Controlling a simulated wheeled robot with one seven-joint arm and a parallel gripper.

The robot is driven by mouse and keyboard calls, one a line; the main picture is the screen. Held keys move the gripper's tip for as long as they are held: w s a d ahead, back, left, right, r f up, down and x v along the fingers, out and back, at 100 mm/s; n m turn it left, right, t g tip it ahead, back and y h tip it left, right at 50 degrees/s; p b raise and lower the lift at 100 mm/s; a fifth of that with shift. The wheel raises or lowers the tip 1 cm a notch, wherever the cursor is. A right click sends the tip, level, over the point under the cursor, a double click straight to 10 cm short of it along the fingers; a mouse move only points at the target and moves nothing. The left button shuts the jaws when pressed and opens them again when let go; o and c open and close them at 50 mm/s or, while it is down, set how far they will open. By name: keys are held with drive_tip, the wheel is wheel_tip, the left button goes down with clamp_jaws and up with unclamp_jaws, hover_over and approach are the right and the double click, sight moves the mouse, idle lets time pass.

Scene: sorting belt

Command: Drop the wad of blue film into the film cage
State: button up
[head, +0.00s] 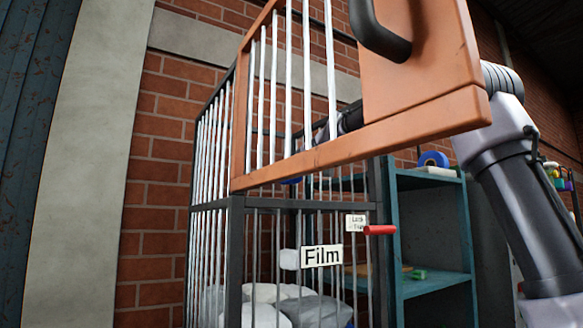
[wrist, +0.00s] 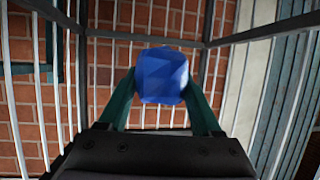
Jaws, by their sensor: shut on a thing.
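The wad of blue film (wrist: 162,76) is a faceted blue lump between the fingertips of my gripper (wrist: 162,84) in the wrist view. My gripper is shut on it. Cage bars and a dark top rail surround the wad there, with brick behind. In the head view the film cage (head: 234,260) is a dark-framed barred box with a "Film" label (head: 322,256). My arm reaches in over its right side. Only a sliver of blue shows behind the orange gate, so my gripper is mostly hidden there.
An orange-framed barred gate (head: 400,128) with a black handle stands across the cage's upper part, close to the camera. A red lever (head: 380,230) juts from the front. Pale bags (head: 270,293) lie low inside the cage. A teal shelf (head: 432,285) stands right.

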sight(292, 184)
drive_tip(key=shift+f, duration=1.65)
drive_tip(key=o, duration=1.4)
drive_tip(key=shift+c, duration=0.2)
drive_tip(key=shift+d, duration=0.1)
drive_tip(key=v, duration=1)
drive_tip(key=shift+s, duration=0.35)
drive_tip(key=shift+d+r, duration=0.1)
drive_tip(key=shift+d, duration=0.05)
